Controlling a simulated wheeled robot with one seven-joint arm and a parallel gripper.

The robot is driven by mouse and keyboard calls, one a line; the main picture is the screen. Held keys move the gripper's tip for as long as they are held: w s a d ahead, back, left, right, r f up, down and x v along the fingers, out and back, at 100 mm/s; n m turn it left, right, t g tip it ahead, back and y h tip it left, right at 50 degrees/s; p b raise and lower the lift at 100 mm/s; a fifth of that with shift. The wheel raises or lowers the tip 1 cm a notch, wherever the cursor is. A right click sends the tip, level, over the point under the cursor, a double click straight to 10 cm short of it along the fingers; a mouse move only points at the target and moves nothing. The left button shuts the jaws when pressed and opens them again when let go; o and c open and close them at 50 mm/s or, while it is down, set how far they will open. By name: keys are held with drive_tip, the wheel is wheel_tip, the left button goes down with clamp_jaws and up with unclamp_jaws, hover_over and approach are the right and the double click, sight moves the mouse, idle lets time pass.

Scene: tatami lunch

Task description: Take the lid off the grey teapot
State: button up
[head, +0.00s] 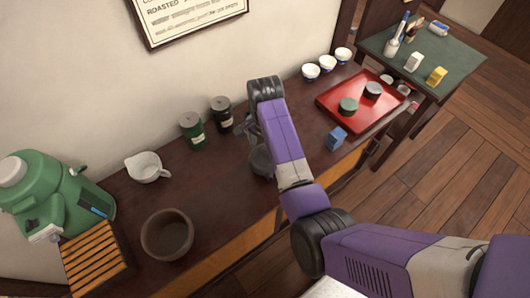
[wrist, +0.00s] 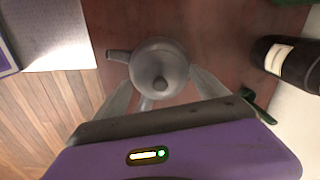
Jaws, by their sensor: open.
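The grey teapot (wrist: 147,58) stands upright on the dark counter, with its spout pointing left in the wrist view. Its lid (wrist: 175,70) is on it, with a round dark knob (wrist: 160,82) at the centre. In the head view, the teapot (head: 261,161) is partly hidden behind my arm. My gripper (wrist: 163,92) is open above the teapot, its pale fingers spread to either side of the knob. I cannot tell whether a finger touches the pot. In the head view, my gripper is mostly hidden by the arm.
A black canister (head: 221,113) and a green canister (head: 192,129) stand close behind the teapot. A blue box (head: 337,138) and a red tray (head: 340,95) lie to the right. A white pitcher (head: 146,167) and brown bowl (head: 167,235) stand left.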

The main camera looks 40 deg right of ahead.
drive_tip(key=shift+c, duration=0.2)
drive_tip(key=c, duration=1.4)
drive_tip(key=shift+s+f, duration=0.1)
drive_tip(key=shift+c, duration=1.1)
